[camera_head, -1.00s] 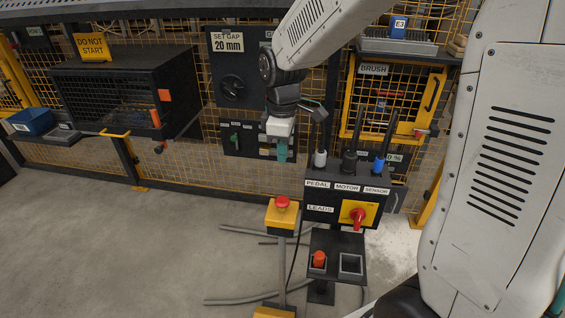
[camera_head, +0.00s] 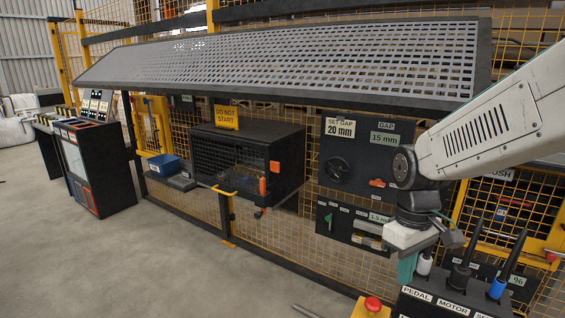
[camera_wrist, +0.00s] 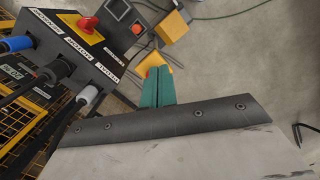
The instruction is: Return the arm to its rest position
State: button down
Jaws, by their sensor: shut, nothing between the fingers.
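My gripper (camera_head: 407,268) hangs from the white arm at the right of the head view, pointing down, just left of the pedal, motor and sensor lead box (camera_head: 450,302). Its green fingers also show in the wrist view (camera_wrist: 159,90), side by side and closed with nothing between them. The lower ends of the fingers are partly cut off by the box in the head view. The same lead box is at the upper left in the wrist view (camera_wrist: 62,32).
A red emergency button on a yellow box (camera_head: 372,305) stands close left of my gripper. The yellow mesh fence (camera_head: 280,235), black cage box (camera_head: 250,160) and gap panel (camera_head: 345,165) are behind. A perforated canopy (camera_head: 290,60) overhangs them. Open floor (camera_head: 150,265) lies left.

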jog(key=s+d+r+m+t, duration=0.1)
jog(key=s+r+m, duration=0.2)
jog(key=s, duration=0.5)
jog(key=s+d+r+m+t, duration=0.1)
jog(key=s+r, duration=0.3)
jog(key=s, duration=0.5)
jog(key=shift+d+m+t, duration=0.15)
jog(key=shift+m+t, duration=0.25)
jog(key=shift+m, duration=0.5)
jog(key=shift+s+r, duration=0.1)
jog(key=shift+s, duration=0.05)
